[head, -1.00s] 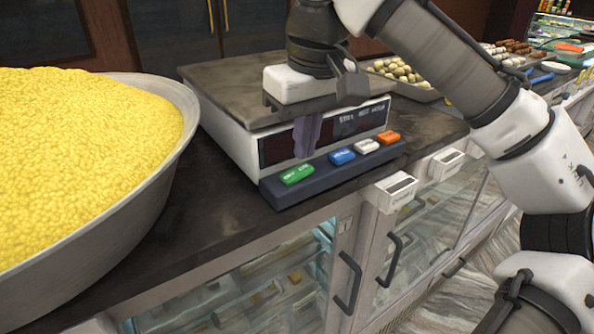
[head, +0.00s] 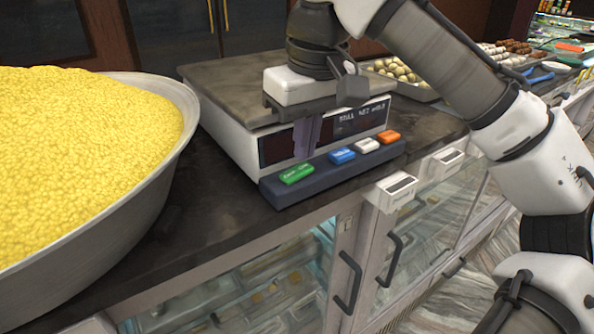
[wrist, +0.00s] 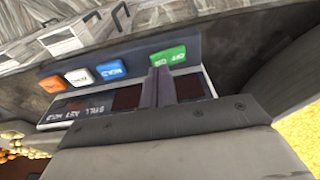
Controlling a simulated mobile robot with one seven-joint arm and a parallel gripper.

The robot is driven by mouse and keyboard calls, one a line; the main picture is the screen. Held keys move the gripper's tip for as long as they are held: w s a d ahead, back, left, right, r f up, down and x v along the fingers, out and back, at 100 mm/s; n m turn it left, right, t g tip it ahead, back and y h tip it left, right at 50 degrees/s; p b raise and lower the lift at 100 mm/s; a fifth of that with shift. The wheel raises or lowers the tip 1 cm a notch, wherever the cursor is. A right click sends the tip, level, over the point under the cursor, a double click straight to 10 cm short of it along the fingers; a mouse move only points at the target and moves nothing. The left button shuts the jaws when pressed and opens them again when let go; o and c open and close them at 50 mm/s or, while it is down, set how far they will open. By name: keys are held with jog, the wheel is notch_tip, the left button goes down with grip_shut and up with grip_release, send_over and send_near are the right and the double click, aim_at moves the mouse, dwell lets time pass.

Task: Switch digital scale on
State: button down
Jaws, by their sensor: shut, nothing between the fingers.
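The digital scale (head: 232,130) stands on the dark counter with a flat grey top plate (head: 215,85). Its front has a dark display (head: 360,121) and a sloping button ledge with green (head: 297,173), blue (head: 342,156), white (head: 367,146) and orange (head: 390,137) buttons. The display shows no lit digits. My gripper (head: 306,150) is shut and empty, pointing down in front of the display, just above and behind the ledge between the green and blue buttons. In the wrist view the fingertips (wrist: 158,72) lie beside the green button (wrist: 167,56); contact cannot be told.
A large metal bowl (head: 150,205) heaped with yellow sweets stands close on the left. A tray of round sweets (head: 425,93) lies behind on the right. Glass-fronted cabinets with handles (head: 349,282) are below the counter edge. Bare counter (head: 200,200) lies between bowl and scale.

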aim_at(306, 167)
jog(key=shift+f+b, duration=0.4)
jog(key=shift+f, duration=0.4)
jog(key=shift+r, duration=0.1)
notch_tip(306, 167, up, 3)
jog(key=p, duration=0.3)
jog(key=shift+r+b, duration=0.35)
jog(key=shift+r, duration=1.6)
